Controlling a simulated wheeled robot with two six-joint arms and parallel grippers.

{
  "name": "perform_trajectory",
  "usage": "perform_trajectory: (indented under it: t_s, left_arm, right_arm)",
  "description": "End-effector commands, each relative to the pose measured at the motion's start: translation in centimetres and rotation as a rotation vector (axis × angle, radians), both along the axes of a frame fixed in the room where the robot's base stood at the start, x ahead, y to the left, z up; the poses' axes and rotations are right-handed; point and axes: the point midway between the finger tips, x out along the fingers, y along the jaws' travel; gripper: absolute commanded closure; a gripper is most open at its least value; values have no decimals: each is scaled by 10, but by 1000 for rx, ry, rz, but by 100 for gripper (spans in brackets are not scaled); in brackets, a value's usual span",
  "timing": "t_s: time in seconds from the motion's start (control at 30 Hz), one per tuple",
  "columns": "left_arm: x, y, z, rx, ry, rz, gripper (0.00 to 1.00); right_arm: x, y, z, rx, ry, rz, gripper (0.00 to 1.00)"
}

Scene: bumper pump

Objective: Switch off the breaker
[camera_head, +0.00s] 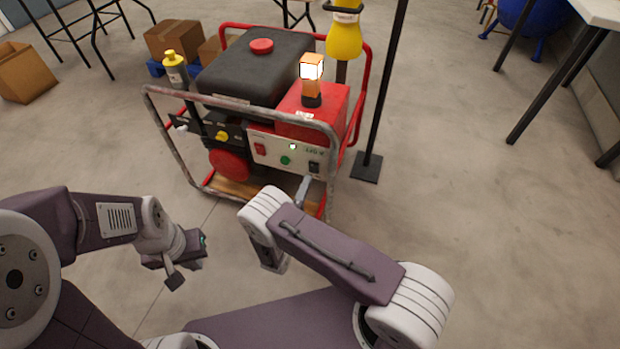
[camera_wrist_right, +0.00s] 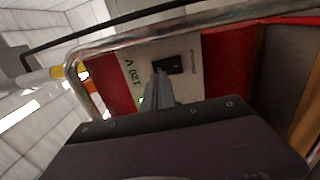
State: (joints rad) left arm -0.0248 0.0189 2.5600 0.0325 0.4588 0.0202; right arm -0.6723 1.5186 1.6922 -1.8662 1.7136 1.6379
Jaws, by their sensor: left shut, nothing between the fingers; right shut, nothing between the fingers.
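The generator's light control panel (camera_head: 275,152) faces me inside a worn metal frame. A small black switch, which looks like the breaker (camera_head: 314,167), sits at the panel's right end. In the right wrist view the breaker (camera_wrist_right: 174,64) is a black block beside the "120 V" print. My right gripper (camera_head: 306,181) is shut and empty, its tips just in front of and below the breaker. In the right wrist view the tips (camera_wrist_right: 160,76) overlap the breaker's edge; I cannot tell whether they touch. My left gripper (camera_head: 178,270) is shut and empty, low over the floor at left.
An orange beacon (camera_head: 311,75) glows on the red housing. The frame's bar (camera_wrist_right: 180,32) runs close to my right gripper. A black pole (camera_head: 383,90) stands right.

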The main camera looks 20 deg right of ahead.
Motion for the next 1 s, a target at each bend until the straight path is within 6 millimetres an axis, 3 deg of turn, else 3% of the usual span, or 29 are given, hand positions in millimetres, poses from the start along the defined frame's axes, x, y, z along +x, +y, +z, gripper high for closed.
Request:
perform_trajectory:
  t_s: [0.1,0.3,1.0]
  left_arm:
    - [0,0,-14,0,0,0,100]
    - [0,0,-20,0,0,0,100]
    - [0,0,-17,0,0,0,100]
  right_arm:
    - [16,-12,-1,1,-2,-4,100]
    - [31,-21,3,-1,0,-1,100]
    - [37,-20,8,2,-3,-1,100]
